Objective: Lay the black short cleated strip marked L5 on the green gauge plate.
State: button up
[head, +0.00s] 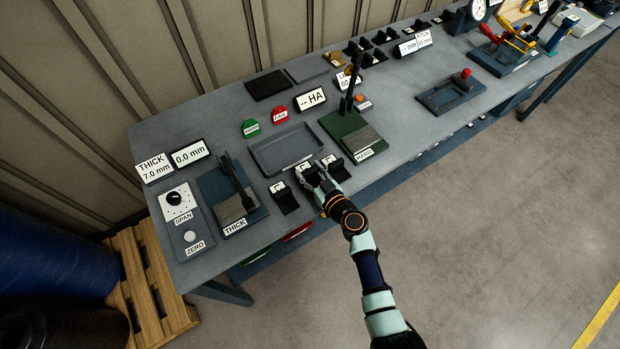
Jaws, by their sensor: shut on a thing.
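My gripper (318,181) is at the front edge of the bench, shut on a black strip (309,173) in the middle of a row of three small black pieces. The gripper hides part of it, and its mark is too small to read. I cannot tell whether it is lifted. A black strip with a white tag (286,199) lies to the left, and another (337,168) lies to the right. The green gauge plate (342,124) labelled HARD is behind and to the right of my gripper, with a grey pad at its front and a dark upright post.
A grey empty tray (262,158) lies behind the strips. The THICK gauge (215,192) stands to the left, with a SPAN and ZERO box beyond it. Green and red buttons (280,116) and a HA display (310,99) are behind.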

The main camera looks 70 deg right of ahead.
aim_at(310, 177)
jog(key=shift+f+b, duration=0.45)
jog(key=shift+f, duration=0.85)
jog(key=shift+f+b, duration=0.25)
jog(key=shift+b, duration=0.15)
jog(key=o, duration=1.3)
jog(key=shift+r+p, duration=0.2)
jog(key=shift+p, duration=0.4)
jog(key=v, duration=0.6)
jog(key=shift+s+f, duration=0.2)
jog(key=shift+s, duration=0.25)
jog(key=shift+s+a+r, duration=0.15)
jog(key=shift+s+a, duration=0.25)
jog(key=shift+s, duration=0.05)
